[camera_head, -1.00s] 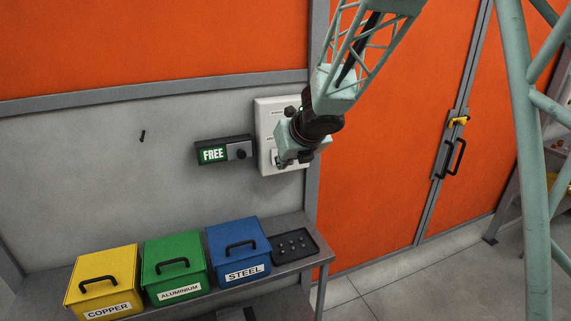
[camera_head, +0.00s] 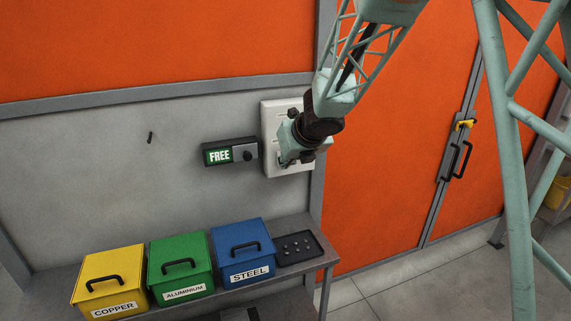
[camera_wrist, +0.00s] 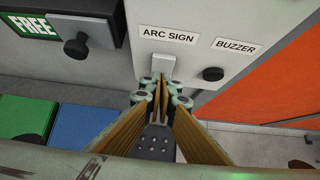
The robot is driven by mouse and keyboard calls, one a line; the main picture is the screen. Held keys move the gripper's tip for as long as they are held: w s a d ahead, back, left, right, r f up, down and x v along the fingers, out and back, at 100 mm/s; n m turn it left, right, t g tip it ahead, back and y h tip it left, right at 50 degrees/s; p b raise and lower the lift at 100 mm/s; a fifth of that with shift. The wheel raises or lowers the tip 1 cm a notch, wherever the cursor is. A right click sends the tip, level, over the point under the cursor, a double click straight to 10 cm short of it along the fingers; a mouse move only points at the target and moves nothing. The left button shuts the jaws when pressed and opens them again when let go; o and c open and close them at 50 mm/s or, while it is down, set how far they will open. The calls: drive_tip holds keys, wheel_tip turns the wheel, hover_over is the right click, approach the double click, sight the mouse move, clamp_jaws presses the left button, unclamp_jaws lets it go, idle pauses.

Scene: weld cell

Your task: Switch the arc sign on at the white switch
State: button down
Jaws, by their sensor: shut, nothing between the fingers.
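The white switch (camera_wrist: 161,67) sits on the white panel (camera_wrist: 216,22) under the label ARC SIGN (camera_wrist: 168,36), in the wrist view. My gripper (camera_wrist: 158,80) is shut and empty, with its fingertips right at the lower part of the switch; I cannot tell whether they touch. The switch's exact position is hard to read. In the head view my gripper (camera_head: 287,160) is in front of the panel (camera_head: 272,112) and hides much of it.
A BUZZER knob (camera_wrist: 213,74) is right of the switch. A box with a green FREE sign (camera_head: 219,156) and a black knob is left of the panel. Copper (camera_head: 110,265), aluminium (camera_head: 180,250) and steel (camera_head: 240,235) bins and a dark tray (camera_head: 318,248) stand on the bench below.

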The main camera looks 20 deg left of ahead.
drive_tip(key=shift+w+f+b, duration=0.1)
drive_tip(key=shift+f+b, duration=0.1)
drive_tip(key=shift+b, duration=0.8)
drive_tip(key=shift+a+r, duration=0.1)
drive_tip(key=shift+r, duration=0.05)
drive_tip(key=shift+r+p, duration=0.2)
drive_tip(key=shift+p, duration=0.15)
drive_tip(key=shift+r+p, duration=0.55)
drive_tip(key=shift+r, duration=0.05)
drive_tip(key=shift+r, duration=0.1)
drive_tip(key=s+d+f+p+v, duration=0.1)
drive_tip(key=p+v, duration=0.1)
drive_tip(key=v, duration=1.1)
drive_tip(key=shift+s+f, duration=0.15)
drive_tip(key=shift+f, duration=0.2)
drive_tip(key=shift+d, duration=0.1)
